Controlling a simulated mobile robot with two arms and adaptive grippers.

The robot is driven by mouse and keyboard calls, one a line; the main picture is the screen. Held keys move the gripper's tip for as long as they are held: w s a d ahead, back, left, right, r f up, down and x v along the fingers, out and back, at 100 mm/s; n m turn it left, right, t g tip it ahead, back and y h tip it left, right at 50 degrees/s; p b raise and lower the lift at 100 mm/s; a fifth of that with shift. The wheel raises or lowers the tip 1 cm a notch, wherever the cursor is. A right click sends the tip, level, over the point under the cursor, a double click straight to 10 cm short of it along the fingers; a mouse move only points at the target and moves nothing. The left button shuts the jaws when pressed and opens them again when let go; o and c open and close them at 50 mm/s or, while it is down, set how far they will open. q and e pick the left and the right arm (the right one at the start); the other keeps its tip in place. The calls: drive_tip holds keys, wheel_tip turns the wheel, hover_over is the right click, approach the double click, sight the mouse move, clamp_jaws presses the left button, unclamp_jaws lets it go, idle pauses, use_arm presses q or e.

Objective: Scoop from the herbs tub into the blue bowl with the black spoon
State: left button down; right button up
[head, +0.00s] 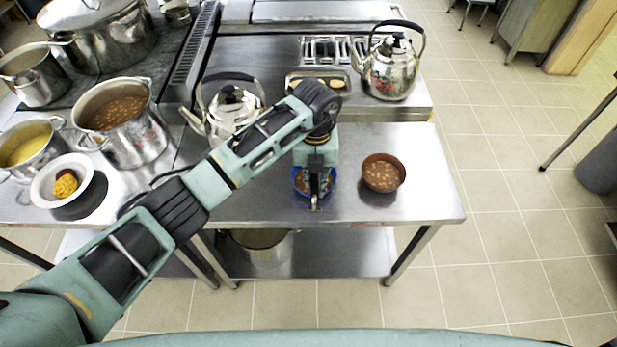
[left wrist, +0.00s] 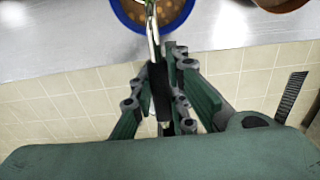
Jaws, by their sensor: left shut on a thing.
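My left gripper (head: 314,188) is over the blue bowl (head: 297,185) on the steel table and hides part of it. In the left wrist view the gripper (left wrist: 168,75) is shut on the black handle of the spoon (left wrist: 160,92). The spoon's metal stem reaches to the blue bowl (left wrist: 118,14), which has brownish contents. The spoon's head is cut off at the top edge, so I cannot tell if it touches the contents. I cannot pick out the herbs tub for sure. My right gripper is not in view.
A brown bowl (head: 384,172) of stew-like food stands right of the blue bowl. Kettles (head: 392,72) stand behind, one partly behind my left arm. Pots (head: 122,125) and a white bowl (head: 45,190) stand at left. The table's right front corner is clear.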

use_arm(q)
wheel_tip(320, 180, down, 2)
drive_tip(key=shift+f+b, duration=0.1)
drive_tip(key=shift+b, duration=0.45)
drive_tip(key=shift+a+r+h+p, duration=0.2)
drive_tip(key=shift+r+h+p, duration=0.15)
drive_tip(key=shift+h+p, duration=0.35)
drive_tip(key=shift+a+f+g+h+b, duration=0.1)
drive_tip(key=shift+a+f+h+b, duration=0.45)
drive_tip(key=shift+h+b, duration=3.6)
drive_tip(key=shift+a+f+g+h+b, duration=0.2)
drive_tip(key=shift+a+h+b, duration=0.5)
drive_tip(key=shift+h+b, duration=3.45)
drive_tip(key=shift+a+f+h+b, duration=0.55)
drive_tip(key=shift+h+b, duration=1.65)
drive_tip(key=shift+b, duration=3.85)
drive_tip(key=shift+a+r, duration=0.1)
drive_tip(key=shift+a, duration=0.05)
